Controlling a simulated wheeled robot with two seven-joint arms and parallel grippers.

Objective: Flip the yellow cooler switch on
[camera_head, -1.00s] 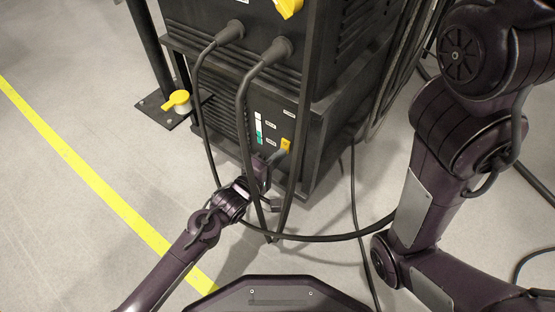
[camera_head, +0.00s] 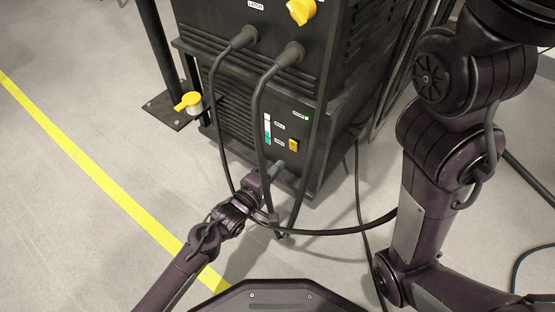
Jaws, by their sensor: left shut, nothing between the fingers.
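The yellow cooler switch (camera_head: 293,146) is a small yellow rocker on the front of the lower black unit (camera_head: 307,165), in the camera_head view. It shows clear of my gripper. My left gripper (camera_head: 281,166) is shut and empty, a little below and left of the switch, close to the panel. I cannot tell whether its tips touch the panel. My right arm stands at the right of the view; its gripper is out of frame.
Two thick black cables (camera_head: 256,112) hang from the upper unit in front of the panel and pass beside my left gripper. A yellow-topped fitting (camera_head: 188,102) is at the left. Floor at the left is clear.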

